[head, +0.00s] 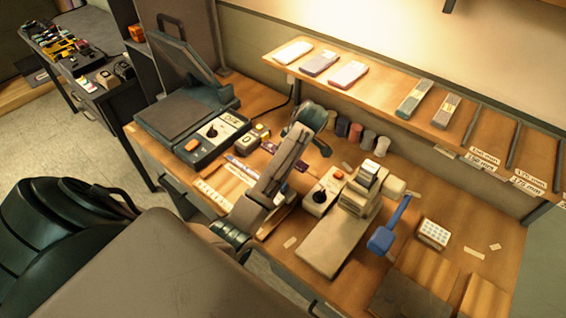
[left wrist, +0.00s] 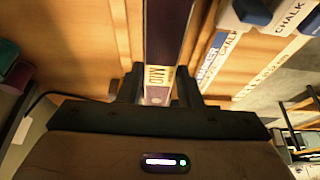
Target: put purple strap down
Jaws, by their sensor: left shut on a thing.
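My left gripper (left wrist: 158,90) is shut on the purple strap (left wrist: 164,35), seen in the left wrist view as a dark strip running straight out between the fingers. A pale label with the letters MID is on the strap close to the fingertips. I cannot tell whether the strap touches the bench. My right gripper is not in view.
The wooden bench (head: 475,235) holds a grey-topped machine (head: 185,112), a beige press (head: 335,235) with a blue handle (head: 382,240), and several spools (head: 355,132) along the back. A wall shelf (head: 385,88) carries several flat packs. Chalk-labelled strips (left wrist: 270,65) lie right of the strap.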

